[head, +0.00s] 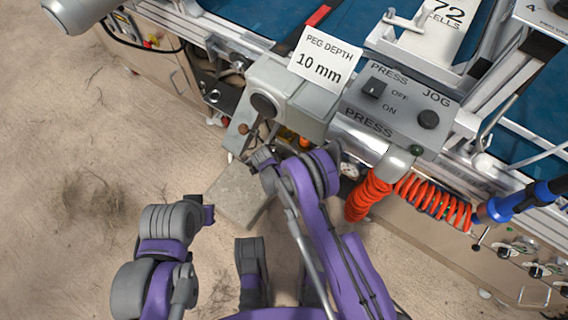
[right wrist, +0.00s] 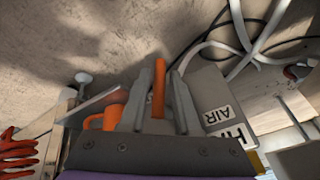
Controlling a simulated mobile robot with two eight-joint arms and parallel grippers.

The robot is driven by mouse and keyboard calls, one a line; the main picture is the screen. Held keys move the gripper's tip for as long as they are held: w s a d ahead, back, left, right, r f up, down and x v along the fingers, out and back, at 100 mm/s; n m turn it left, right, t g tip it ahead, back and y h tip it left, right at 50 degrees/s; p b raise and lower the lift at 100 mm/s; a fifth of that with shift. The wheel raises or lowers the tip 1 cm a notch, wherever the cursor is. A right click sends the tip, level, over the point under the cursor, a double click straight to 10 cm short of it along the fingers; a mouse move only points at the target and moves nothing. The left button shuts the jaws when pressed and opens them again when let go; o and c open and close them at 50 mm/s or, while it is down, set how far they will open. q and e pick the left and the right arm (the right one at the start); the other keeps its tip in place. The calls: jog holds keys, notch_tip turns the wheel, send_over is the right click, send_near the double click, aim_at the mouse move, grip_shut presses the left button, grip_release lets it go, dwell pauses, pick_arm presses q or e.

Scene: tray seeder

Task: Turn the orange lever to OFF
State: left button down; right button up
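The orange lever (right wrist: 158,90) stands upright between the two grey fingers of my right gripper (right wrist: 161,80) in the right wrist view. The fingers are apart, one on each side of it, with a gap visible on the right side; I cannot tell if the left finger touches it. A grey box with an AIR label (right wrist: 215,112) is just to the right of the gripper. In the head view my right arm reaches to the machine's near side, and its fingertips are not clear there. My left arm is at the lower left; its fingers are not clearly visible.
A control box (head: 395,110) with PRESS and JOG knobs and a PEG DEPTH sign (head: 323,60) sit above my right arm. A coiled red hose (head: 435,195) hangs to the right. Another orange part (right wrist: 104,119) is left of the right gripper. Floor is clear at left.

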jog(key=shift+w+d+f, duration=0.15)
jog(key=shift+f, duration=0.2)
grip_shut()
jog(key=shift+d+g+h, duration=0.15)
jog(key=shift+g+h, duration=0.25)
jog(key=shift+h, duration=0.2)
grip_release()
